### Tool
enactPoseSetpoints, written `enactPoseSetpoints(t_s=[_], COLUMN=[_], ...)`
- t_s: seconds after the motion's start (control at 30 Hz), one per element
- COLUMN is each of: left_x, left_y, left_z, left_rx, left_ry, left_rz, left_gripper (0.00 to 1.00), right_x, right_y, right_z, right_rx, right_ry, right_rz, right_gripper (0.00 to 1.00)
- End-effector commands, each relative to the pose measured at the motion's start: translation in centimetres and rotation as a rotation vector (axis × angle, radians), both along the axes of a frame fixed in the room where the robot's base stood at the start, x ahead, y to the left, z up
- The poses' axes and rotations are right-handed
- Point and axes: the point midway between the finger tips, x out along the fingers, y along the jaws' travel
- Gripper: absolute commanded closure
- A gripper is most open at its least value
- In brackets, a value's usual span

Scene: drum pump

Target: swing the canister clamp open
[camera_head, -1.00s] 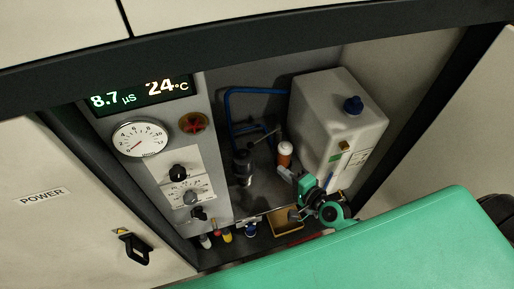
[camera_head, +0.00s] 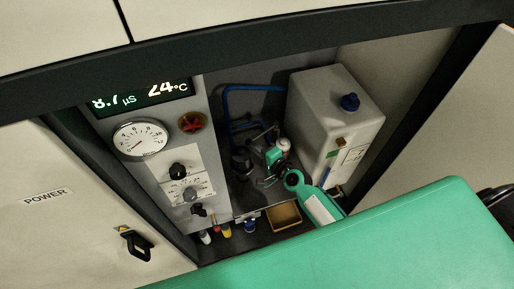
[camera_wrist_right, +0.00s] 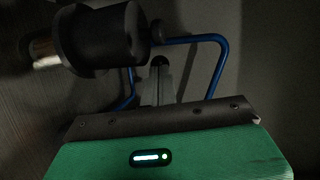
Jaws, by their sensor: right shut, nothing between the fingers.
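A dark cylindrical canister (camera_head: 241,160) stands inside the cabinet, left of the white tank. In the right wrist view a large dark cylinder (camera_wrist_right: 102,40) with a metal end fills the upper left; it looks like the same canister. I cannot clearly make out its clamp; dark, thin parts around it are partly hidden by my gripper. My right gripper (camera_head: 262,151) is deep in the cabinet, just right of the canister. In the wrist view its fingers (camera_wrist_right: 159,82) are shut and empty, below and right of the cylinder; contact cannot be told. My left gripper is not in view.
A white tank (camera_head: 335,115) with a blue cap stands right of my gripper. A blue pipe (camera_head: 252,88) runs behind. A small white-capped bottle (camera_head: 285,144) is close beside the gripper. A control panel (camera_head: 185,165) stands left. A wooden tray (camera_head: 285,218) lies at the front.

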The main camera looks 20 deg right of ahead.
Motion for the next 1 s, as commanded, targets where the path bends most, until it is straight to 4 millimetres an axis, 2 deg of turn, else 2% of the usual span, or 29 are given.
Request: enactPoseSetpoints(t_s=[0.27, 0.53, 1.0], left_x=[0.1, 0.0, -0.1], left_y=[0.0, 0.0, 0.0], left_z=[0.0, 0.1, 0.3], left_rx=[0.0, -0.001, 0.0], left_ry=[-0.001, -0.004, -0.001], left_rz=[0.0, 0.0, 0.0], left_gripper=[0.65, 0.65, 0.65], right_x=[0.1, 2.2, 2.1], right_y=[0.1, 1.4, 1.7], right_z=[0.0, 0.1, 0.4], right_rx=[0.0, -0.001, 0.002], right_ry=[0.0, -0.001, -0.001], right_rz=[0.0, 0.0, 0.001], right_gripper=[1.0, 1.0, 1.0])
